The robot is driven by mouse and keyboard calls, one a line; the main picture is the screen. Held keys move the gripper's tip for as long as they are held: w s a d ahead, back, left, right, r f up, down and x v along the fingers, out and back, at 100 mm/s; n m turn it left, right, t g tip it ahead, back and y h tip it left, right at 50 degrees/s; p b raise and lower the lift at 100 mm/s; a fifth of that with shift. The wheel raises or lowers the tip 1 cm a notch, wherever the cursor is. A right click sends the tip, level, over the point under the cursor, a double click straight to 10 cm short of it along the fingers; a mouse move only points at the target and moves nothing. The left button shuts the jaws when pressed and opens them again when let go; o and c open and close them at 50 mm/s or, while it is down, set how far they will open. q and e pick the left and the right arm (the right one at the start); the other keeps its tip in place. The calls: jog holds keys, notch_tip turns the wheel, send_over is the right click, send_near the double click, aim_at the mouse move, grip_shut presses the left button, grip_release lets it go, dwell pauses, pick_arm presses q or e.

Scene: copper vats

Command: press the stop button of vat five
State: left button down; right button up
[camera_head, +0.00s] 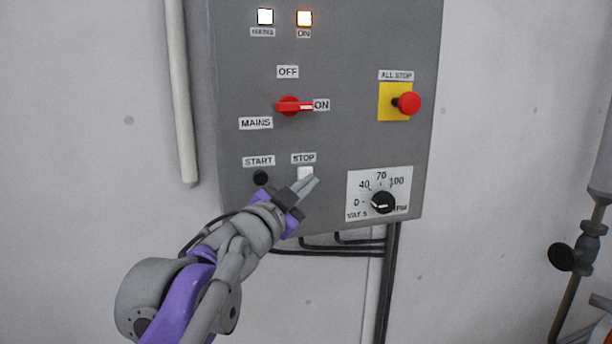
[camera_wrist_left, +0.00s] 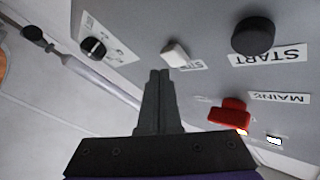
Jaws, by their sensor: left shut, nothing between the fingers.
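The white stop button (camera_head: 305,172) sits under the STOP label on the grey control panel (camera_head: 345,135), whose dial plate seems to read VAT 5. The button also shows in the left wrist view (camera_wrist_left: 175,53), upside down. My left gripper (camera_head: 312,183) is shut and empty, its fingertips at the lower right of the button in the head view and partly covering it. In the left wrist view the fingertips (camera_wrist_left: 159,74) show just below the button, with a small gap in the picture. I cannot tell the gap in depth. My right gripper is not in view.
The black start button (camera_head: 260,177) is left of the stop button. The black speed dial (camera_head: 382,202) is to its right. Above are the red mains switch (camera_head: 293,106), turned to ON, and the red all-stop button (camera_head: 408,102). Cables (camera_head: 340,247) run below the panel.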

pick_arm(q)
jog(key=shift+w+a, duration=0.15)
jog(key=shift+w, duration=0.3)
jog(key=shift+w+a, duration=0.15)
jog(key=shift+w, duration=0.3)
dwell(0.9)
jog(key=shift+s, duration=0.15)
jog(key=shift+s+d, duration=0.3)
jog(key=shift+s, duration=0.45)
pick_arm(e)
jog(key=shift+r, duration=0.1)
pick_arm(q)
jog(key=s, duration=0.1)
jog(key=s+d, duration=0.1)
jog(key=s, duration=0.1)
jog(key=s+p, duration=0.1)
jog(key=shift+s+d, duration=0.3)
jog(key=shift+s, duration=0.05)
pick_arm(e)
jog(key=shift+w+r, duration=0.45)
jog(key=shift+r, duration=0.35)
